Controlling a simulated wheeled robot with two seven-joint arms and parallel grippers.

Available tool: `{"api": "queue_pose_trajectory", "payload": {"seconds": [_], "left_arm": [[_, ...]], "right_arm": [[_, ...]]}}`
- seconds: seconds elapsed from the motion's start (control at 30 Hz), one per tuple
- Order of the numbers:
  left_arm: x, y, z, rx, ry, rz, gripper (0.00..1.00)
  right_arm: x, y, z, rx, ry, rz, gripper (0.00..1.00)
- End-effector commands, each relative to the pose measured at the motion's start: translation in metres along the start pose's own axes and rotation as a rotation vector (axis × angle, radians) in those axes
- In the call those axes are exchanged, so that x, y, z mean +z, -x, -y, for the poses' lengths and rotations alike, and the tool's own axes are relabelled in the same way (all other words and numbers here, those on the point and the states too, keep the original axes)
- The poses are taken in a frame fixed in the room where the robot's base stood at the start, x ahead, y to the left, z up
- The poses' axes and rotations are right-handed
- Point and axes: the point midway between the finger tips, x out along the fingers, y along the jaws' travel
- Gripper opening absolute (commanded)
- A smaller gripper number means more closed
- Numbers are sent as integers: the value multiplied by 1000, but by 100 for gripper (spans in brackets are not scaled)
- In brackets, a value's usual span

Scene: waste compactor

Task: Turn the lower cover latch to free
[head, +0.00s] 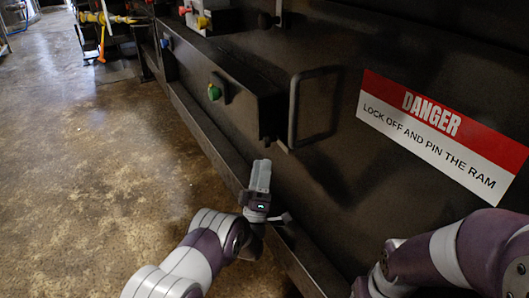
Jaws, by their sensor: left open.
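My left gripper (260,174) is low in the middle of the head view, with its fingers pointing up toward the dark machine front. It is open and appears to hold nothing. Just above its fingertips, a small dark fitting (276,143) shows at the lower edge of the panel, below the bar handle; it may be the lower cover latch, but its turn position is too dark to read. The fingertips look apart from it. Another dark fitting (266,20) sits higher, near the top edge. My right arm shows at lower right; its gripper is out of view.
A black bar handle (294,110) stands out from the panel beside a red and white danger sign (440,130). A ledge with a green knob (214,92) juts out to the left. A low rail (205,130) runs along the machine's foot. The concrete floor (90,170) at left is clear.

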Motion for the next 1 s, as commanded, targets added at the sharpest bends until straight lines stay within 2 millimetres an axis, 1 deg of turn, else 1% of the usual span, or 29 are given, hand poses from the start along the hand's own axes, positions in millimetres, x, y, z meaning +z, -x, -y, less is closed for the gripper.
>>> {"api": "queue_pose_trajectory", "payload": {"seconds": [0.03, 0.2, 0.3, 0.43, 0.63, 0.67, 0.7, 0.77, 0.8, 0.83, 0.93, 1.0], "left_arm": [[2, -6, 4, 2, 0, -1, 63], [1, -35, 3, 0, -1, 0, 63], [1, -46, 2, -1, -1, 0, 63], [1, -53, 2, -2, -1, 1, 63], [0, -54, 1, -3, -1, 1, 63], [0, -54, 1, -3, -1, 1, 60], [1, -53, 1, -3, -1, 1, 47], [1, -53, 1, -3, -1, 1, 27], [1, -53, 1, -3, -1, 1, 14], [1, -53, 1, -3, -1, 1, 7], [1, -53, 2, -1, -1, 2, 7], [1, -51, 4, 13, -8, 2, 7]], "right_arm": [[2, -11, 0, 0, 0, 1, 62], [3, -22, 0, 0, 0, 1, 62], [3, -25, 0, 0, 0, 1, 62], [3, -25, 0, 0, 0, 1, 62], [3, -25, 0, 0, 0, 0, 62], [3, -25, 0, 0, 0, 0, 62], [3, -25, 0, 0, 0, 0, 62], [3, -25, 0, 0, 0, 0, 62], [3, -25, 0, 0, 0, 0, 62], [3, -25, 0, 0, 0, 0, 62], [3, -26, 0, 0, 0, 0, 62], [4, -32, 0, 0, 0, 0, 62]]}}
